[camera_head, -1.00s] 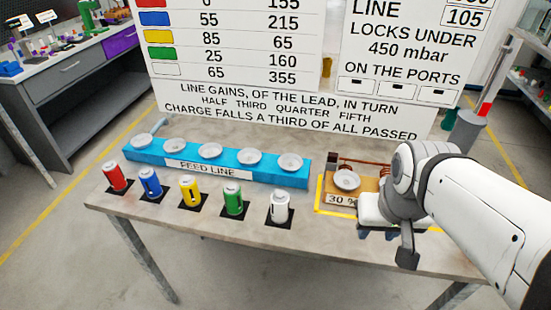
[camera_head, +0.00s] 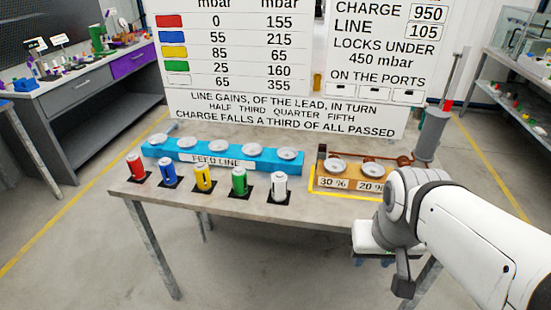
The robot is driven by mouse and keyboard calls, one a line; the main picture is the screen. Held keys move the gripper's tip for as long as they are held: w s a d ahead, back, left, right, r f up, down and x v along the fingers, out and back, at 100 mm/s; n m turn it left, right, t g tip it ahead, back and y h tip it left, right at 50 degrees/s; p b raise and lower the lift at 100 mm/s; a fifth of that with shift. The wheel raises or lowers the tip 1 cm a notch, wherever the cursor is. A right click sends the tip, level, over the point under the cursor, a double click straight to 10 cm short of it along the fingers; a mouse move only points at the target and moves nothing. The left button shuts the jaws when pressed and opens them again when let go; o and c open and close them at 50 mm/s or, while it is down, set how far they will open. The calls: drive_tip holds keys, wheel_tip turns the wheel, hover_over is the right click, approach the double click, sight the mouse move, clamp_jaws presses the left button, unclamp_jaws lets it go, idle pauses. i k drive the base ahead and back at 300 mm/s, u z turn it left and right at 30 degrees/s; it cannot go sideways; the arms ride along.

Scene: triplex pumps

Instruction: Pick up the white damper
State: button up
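The white damper (camera_head: 279,187) stands upright on a black square at the front of the table, the rightmost of a row of coloured dampers. My gripper (camera_head: 372,262) is at the lower right, beyond the table's front edge, to the right of and nearer than the white damper. Its blue-grey fingertips show only in small part under the white gripper body. Whether they are open or shut cannot be made out. Nothing is seen touching the white damper.
Red (camera_head: 136,168), blue (camera_head: 167,173), yellow (camera_head: 203,178) and green (camera_head: 239,182) dampers stand to its left. The blue feed line block (camera_head: 222,162) with metal cups lies behind. A tan block (camera_head: 346,183) with cups marked 30 % and 20 % sits right. A large sign stands behind.

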sight(279, 179)
drive_tip(key=z, duration=0.15)
drive_tip(key=i, duration=0.9)
drive_tip(key=u, duration=0.05)
